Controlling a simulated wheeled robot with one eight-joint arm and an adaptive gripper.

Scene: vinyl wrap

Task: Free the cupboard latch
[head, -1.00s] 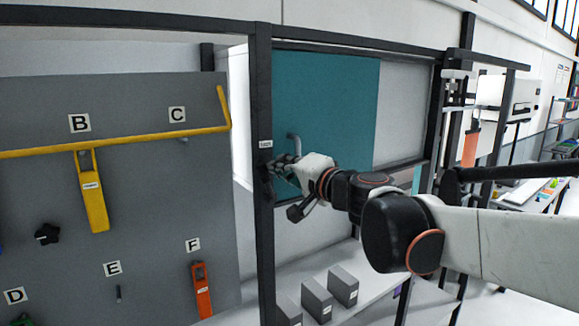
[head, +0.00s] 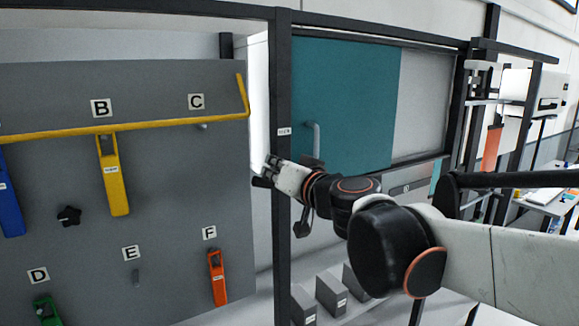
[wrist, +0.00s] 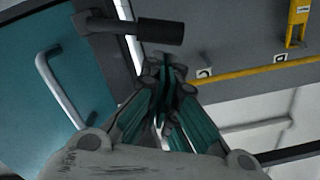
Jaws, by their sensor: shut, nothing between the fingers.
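The cupboard has a teal sliding door (head: 345,100) with a grey bar handle (head: 313,138). The door and handle also show at the left of the wrist view (wrist: 62,88). A black cylindrical lever (wrist: 150,28), which looks like the latch, juts across the door's edge in the wrist view. In the head view, a small dark end (head: 262,182) beside my fingers may be the same lever. My gripper (wrist: 165,68) is shut and empty, its fingertips just below the lever in the wrist picture; I cannot tell whether they touch. It also shows in the head view (head: 270,168), in front of the post.
A black upright post (head: 281,230) stands at the cupboard's left side. Left of it is a grey tool board (head: 170,240) with a yellow rail (head: 60,133), a yellow tool (head: 113,180) and an orange tool (head: 217,278). Grey boxes (head: 331,293) sit on the low shelf.

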